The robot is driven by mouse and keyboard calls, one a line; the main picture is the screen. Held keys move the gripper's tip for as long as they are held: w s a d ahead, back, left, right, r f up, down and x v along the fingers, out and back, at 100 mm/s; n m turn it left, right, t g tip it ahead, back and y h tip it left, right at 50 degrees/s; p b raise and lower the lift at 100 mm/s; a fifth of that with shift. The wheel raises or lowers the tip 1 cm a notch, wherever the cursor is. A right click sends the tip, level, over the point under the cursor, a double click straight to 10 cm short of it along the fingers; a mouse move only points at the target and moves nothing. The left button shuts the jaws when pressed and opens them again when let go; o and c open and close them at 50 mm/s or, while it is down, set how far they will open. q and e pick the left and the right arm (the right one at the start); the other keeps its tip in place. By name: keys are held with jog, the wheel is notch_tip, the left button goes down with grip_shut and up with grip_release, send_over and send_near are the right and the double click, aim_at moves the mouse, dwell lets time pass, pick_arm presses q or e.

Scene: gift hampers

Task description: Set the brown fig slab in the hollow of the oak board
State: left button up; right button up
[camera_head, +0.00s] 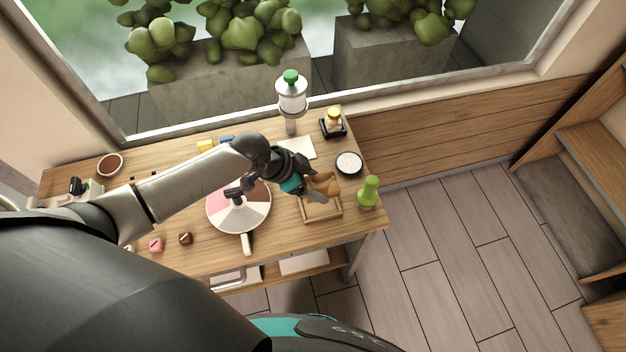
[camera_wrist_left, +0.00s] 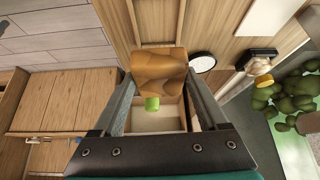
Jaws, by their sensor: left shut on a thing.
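My left gripper (camera_head: 318,190) is shut on a brown, uneven-surfaced piece that looks like the fig slab (camera_head: 325,183). In the left wrist view the slab (camera_wrist_left: 158,68) sits between the two fingers (camera_wrist_left: 162,90). It is over a light wooden frame-like piece with a raised rim (camera_head: 322,219), which may be the oak board with its hollow. The arm and slab hide part of this piece. I cannot tell whether the slab touches it. My right gripper is not in view.
A round pink and white disc with a handle (camera_head: 249,215) lies left of the frame. A white-filled round dish (camera_head: 349,162), a green bottle (camera_head: 368,192) and a black stand with a jar (camera_head: 333,124) stand nearby. The table's right edge is close.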

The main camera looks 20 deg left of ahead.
pick_arm(q)
jog(key=shift+f+b, duration=0.5)
jog(key=shift+f, duration=0.15)
notch_tip(320, 180, down, 3)
jog(key=b, duration=0.3)
jog(key=shift+f, duration=0.65)
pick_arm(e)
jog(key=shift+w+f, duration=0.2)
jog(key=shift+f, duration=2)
pick_arm(q)
jog(key=shift+f+b, duration=0.45)
jog(key=shift+b, duration=0.15)
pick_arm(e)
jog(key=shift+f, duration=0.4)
pick_arm(q)
jog(key=shift+f, duration=0.2)
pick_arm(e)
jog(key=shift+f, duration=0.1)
pick_arm(q)
jog(key=shift+f+b, duration=0.5)
jog(key=shift+f, duration=0.05)
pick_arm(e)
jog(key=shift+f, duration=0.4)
pick_arm(q)
jog(key=o, duration=0.8)
